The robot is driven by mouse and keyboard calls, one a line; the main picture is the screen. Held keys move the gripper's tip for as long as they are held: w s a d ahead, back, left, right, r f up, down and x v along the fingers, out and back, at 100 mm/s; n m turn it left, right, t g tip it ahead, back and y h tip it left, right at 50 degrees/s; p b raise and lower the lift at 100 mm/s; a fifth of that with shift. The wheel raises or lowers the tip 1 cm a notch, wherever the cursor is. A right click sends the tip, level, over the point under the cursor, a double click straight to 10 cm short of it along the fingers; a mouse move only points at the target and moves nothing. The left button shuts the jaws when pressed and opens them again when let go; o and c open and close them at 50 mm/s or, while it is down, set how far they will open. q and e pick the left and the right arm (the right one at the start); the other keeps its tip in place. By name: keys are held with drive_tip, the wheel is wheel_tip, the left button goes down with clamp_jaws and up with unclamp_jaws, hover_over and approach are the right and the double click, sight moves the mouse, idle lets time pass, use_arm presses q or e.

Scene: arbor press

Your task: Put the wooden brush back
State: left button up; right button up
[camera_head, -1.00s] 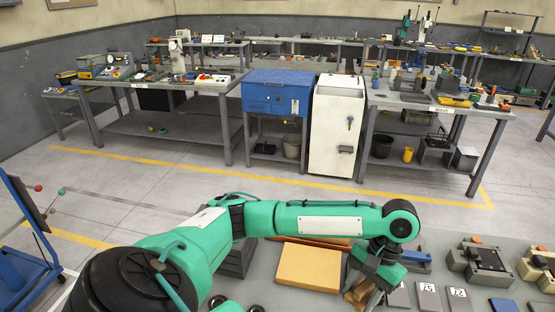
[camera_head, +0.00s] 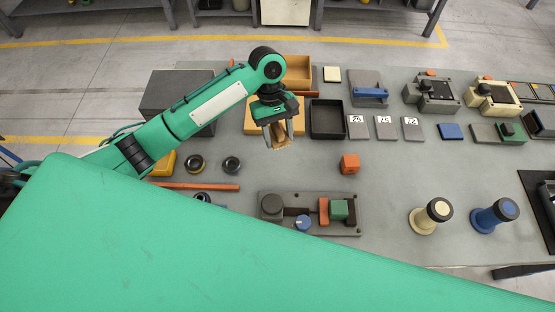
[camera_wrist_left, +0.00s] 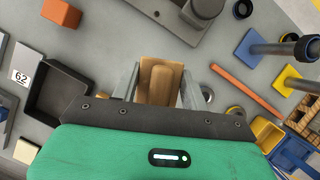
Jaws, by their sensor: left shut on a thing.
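The wooden brush (camera_head: 281,141) is light brown and hangs between the fingers of my left gripper (camera_head: 278,130). The gripper is shut on it, above the grey table (camera_head: 330,252). In the left wrist view, the brush (camera_wrist_left: 160,84) sits between the two grey fingers of my left gripper (camera_wrist_left: 160,78). In the head view, the brush shows in front of a tan board (camera_head: 256,128) and left of a black open tray (camera_head: 326,119). I cannot tell its exact height above the table. My right gripper is not in view.
An orange-brown wooden box (camera_head: 298,73) stands behind my gripper. Grey numbered plates (camera_head: 385,127) and an orange block (camera_head: 349,163) lie to the right. A grey fixture (camera_head: 346,222) is nearer. A dark grey box (camera_head: 165,92) is left. Clear table lies around the orange block.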

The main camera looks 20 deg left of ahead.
use_arm(q)
drive_tip(key=p, duration=0.2)
hover_over(280, 171)
drive_tip(key=w, duration=0.1)
drive_tip(key=f, duration=1)
drive_tip(key=shift+a+f, duration=0.35)
drive_tip(key=shift+a, duration=0.05)
wheel_tip(280, 171, down, 4)
drive_tip(key=shift+r, duration=0.1)
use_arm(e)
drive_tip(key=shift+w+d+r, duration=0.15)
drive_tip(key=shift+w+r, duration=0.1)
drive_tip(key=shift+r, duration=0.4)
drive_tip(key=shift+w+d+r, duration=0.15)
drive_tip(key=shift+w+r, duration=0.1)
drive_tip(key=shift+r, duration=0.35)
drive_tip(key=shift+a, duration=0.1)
use_arm(q)
drive_tip(key=o, duration=0.5)
drive_tip(key=shift+f, duration=0.3)
drive_tip(key=o, duration=0.5)
drive_tip(key=shift+c, duration=0.2)
drive_tip(key=shift+r, duration=0.1)
